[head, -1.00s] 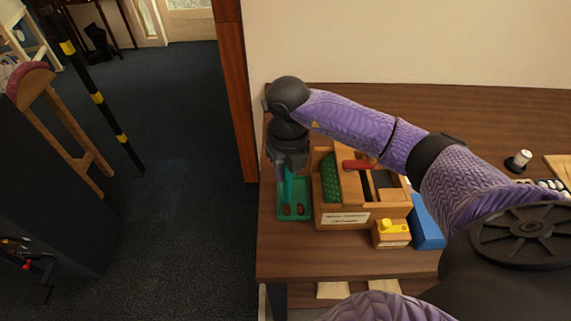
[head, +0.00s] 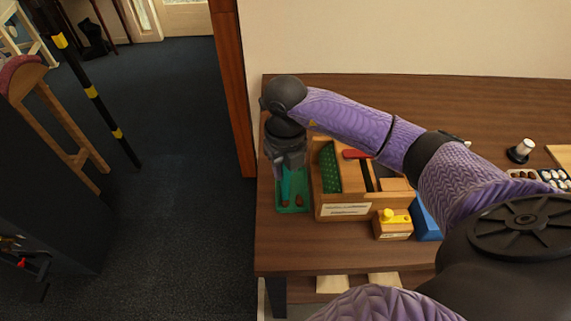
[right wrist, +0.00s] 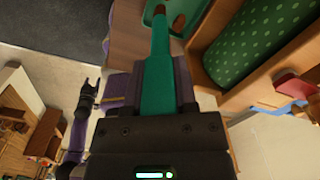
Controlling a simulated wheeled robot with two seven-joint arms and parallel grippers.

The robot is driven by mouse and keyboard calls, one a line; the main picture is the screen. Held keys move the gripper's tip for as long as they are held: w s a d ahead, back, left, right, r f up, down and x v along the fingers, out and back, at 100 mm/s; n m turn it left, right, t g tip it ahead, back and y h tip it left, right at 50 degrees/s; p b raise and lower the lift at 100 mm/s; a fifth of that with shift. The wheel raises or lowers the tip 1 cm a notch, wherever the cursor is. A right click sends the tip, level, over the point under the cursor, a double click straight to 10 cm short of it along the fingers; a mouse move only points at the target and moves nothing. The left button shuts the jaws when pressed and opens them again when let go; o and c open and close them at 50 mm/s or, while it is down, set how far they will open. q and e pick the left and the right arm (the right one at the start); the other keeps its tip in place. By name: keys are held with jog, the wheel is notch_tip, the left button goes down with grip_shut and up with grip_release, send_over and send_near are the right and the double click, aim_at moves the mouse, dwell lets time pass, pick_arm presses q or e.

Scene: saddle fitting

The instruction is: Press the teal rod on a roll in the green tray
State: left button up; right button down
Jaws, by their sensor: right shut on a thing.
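The green tray (head: 304,208) stands at the left end of the table, with two small brown rolls in it, a left roll (head: 285,204) and a right roll (head: 299,199). My right gripper (head: 288,165) is above the tray, shut on the upright teal rod (head: 286,184). The rod's lower end is at the left roll; I cannot tell whether it presses on it. In the right wrist view the teal rod (right wrist: 158,70) runs from the jaws toward the tray (right wrist: 193,8).
Right beside the tray stands a wooden box (head: 345,209) with a green dotted pad (head: 329,168) and a red part (head: 356,154). A small wooden block with a yellow knob (head: 394,217) and a blue object (head: 427,222) stand nearby. The table's left edge is close to the tray.

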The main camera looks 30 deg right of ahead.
jog(key=shift+f, duration=0.35)
jog(key=shift+f+b, duration=0.1)
jog(key=shift+b, duration=0.25)
jog(key=shift+f, duration=0.2)
jog(key=shift+f+b, duration=0.35)
jog(key=shift+b, duration=0.05)
dwell(0.4)
dwell(0.4)
jog(key=shift+f, duration=0.1)
